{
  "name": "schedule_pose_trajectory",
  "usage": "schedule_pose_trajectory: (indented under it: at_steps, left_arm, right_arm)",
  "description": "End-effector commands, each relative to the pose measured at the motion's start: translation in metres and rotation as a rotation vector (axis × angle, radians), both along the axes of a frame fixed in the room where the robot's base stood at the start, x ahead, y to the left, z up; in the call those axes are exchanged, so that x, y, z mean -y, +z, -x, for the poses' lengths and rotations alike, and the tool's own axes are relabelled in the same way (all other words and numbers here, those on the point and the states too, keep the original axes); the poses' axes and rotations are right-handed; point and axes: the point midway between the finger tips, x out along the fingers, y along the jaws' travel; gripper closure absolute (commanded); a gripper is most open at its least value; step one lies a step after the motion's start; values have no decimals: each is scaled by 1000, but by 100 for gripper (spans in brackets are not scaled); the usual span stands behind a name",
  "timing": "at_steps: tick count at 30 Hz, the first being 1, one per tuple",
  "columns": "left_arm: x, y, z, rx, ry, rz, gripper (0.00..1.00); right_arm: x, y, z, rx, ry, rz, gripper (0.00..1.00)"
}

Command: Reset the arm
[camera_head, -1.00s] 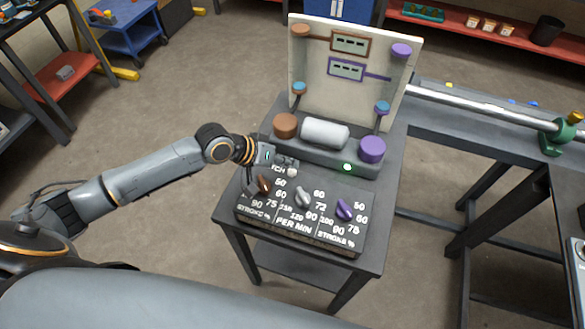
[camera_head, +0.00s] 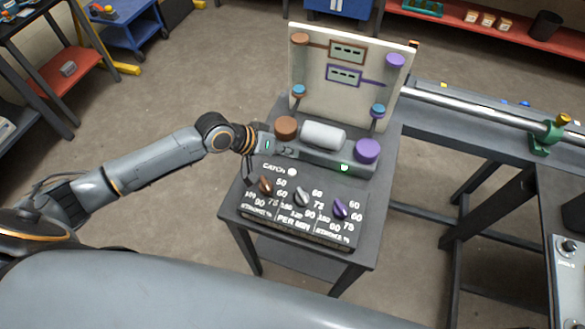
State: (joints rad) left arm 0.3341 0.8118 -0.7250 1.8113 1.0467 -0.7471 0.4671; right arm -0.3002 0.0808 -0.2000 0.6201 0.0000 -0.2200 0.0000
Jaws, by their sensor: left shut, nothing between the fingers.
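My left arm (camera_head: 150,160) reaches in from the left. Its gripper (camera_head: 287,151) is shut and empty. It is at the left end of the dark base of the motor rig, just above the CATCH label in the picture; I cannot tell whether it touches the base. The control panel (camera_head: 282,222) lies on a small dark table, with a brown knob (camera_head: 265,186), a grey knob (camera_head: 301,197) and a purple knob (camera_head: 340,208). A small white button (camera_head: 292,172) sits beside the CATCH label. My right gripper is out of view.
Behind the panel stand a brown cylinder (camera_head: 286,128), a white cylinder (camera_head: 322,136), a purple cylinder (camera_head: 367,150) and an upright cream board (camera_head: 320,82). A green light (camera_head: 344,168) glows on the base. A long bench with a metal rod (camera_head: 470,107) is at right.

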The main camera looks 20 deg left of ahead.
Motion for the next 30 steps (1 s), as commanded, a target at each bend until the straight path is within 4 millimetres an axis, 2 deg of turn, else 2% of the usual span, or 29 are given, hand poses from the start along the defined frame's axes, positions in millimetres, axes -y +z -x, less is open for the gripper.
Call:
schedule_pose_trajectory:
  at_steps: [16,19,23,27,30]
  left_arm:
    - [0,0,0,0,0,0,100]
    - [6,-2,6,-1,-15,-4,100]
    - [33,-10,36,11,-89,-37,100]
    - [63,-16,85,48,-175,-122,100]
    - [62,-16,116,61,-182,-209,100]
  right_arm:
    - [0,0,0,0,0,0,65]
    - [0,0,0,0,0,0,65]
    - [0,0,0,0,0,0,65]
    - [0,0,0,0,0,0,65]
    - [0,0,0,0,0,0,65]
